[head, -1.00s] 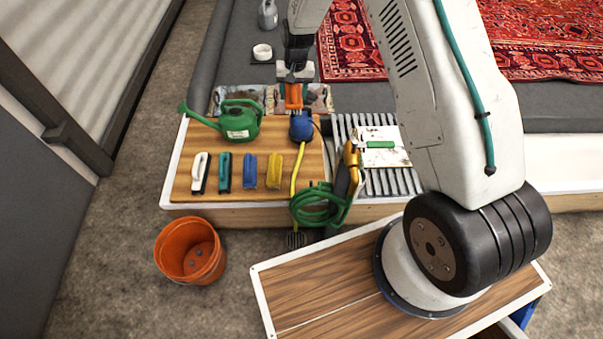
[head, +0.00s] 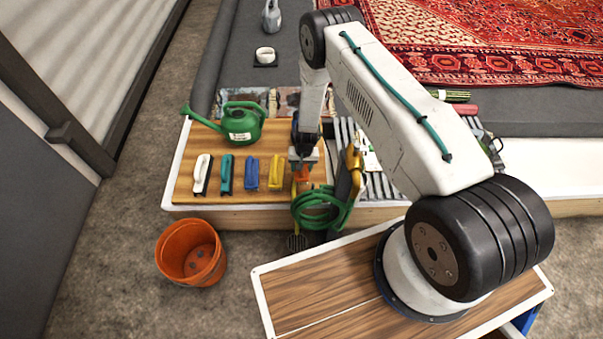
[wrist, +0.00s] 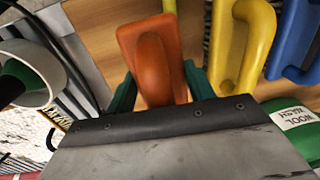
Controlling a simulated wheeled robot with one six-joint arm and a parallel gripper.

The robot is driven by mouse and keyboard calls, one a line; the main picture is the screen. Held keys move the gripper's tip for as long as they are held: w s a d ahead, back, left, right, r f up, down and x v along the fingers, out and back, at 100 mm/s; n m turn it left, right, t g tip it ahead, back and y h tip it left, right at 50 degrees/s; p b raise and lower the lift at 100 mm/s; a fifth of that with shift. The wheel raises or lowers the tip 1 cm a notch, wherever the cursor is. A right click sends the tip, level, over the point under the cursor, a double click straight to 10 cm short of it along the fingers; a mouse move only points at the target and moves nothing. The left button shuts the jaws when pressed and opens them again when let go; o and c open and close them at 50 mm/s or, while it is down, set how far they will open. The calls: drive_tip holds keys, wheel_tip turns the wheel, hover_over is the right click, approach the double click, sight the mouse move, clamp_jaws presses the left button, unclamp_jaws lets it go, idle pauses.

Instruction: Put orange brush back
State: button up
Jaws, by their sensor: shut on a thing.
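The orange brush (head: 302,174) is at the right end of a row of brushes, right of the yellow brush (head: 276,172), over the wooden board (head: 188,185). My gripper (head: 303,163) is above it and shut on it. In the wrist view the orange brush (wrist: 155,62) sits between my green fingers, with the yellow brush (wrist: 241,45) beside it. Its underside is hidden, so I cannot tell whether it touches the board.
White (head: 202,174), teal (head: 226,175) and blue (head: 250,173) brushes stand left of the yellow one. A green watering can (head: 240,124) is behind them. A coiled green hose (head: 318,209) lies close on the right. An orange bucket (head: 190,253) is on the floor.

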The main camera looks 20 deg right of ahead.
drive_tip(key=shift+f, duration=2.1)
drive_tip(key=shift+f, duration=0.1)
drive_tip(key=o, duration=1.3)
